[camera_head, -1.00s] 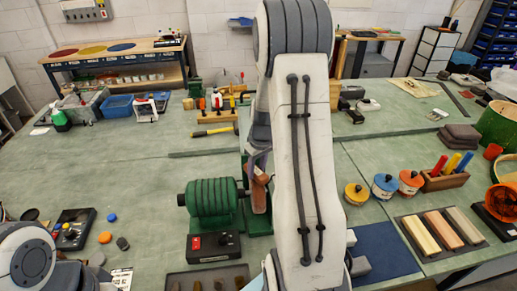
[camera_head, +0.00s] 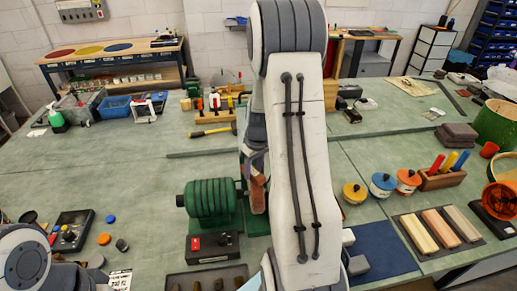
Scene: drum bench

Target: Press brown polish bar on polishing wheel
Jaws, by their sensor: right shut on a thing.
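The green polishing motor (camera_head: 208,199) stands left of my right arm in the middle of the bench. A brown wheel edge (camera_head: 258,199) shows at its right end, largely hidden by my arm. My right gripper (camera_head: 256,168) is at the top of this wheel, shut on a brown piece that I take for the brown polish bar. The bar blends with the wheel, so I cannot tell whether they touch. My left arm shows at the bottom left, with its gripper out of view.
A control box with a red button (camera_head: 213,246) stands in front of the motor. A tray of several bars (camera_head: 440,231), lidded tins (camera_head: 383,185) and a wooden block with coloured sticks (camera_head: 442,178) lie to the right.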

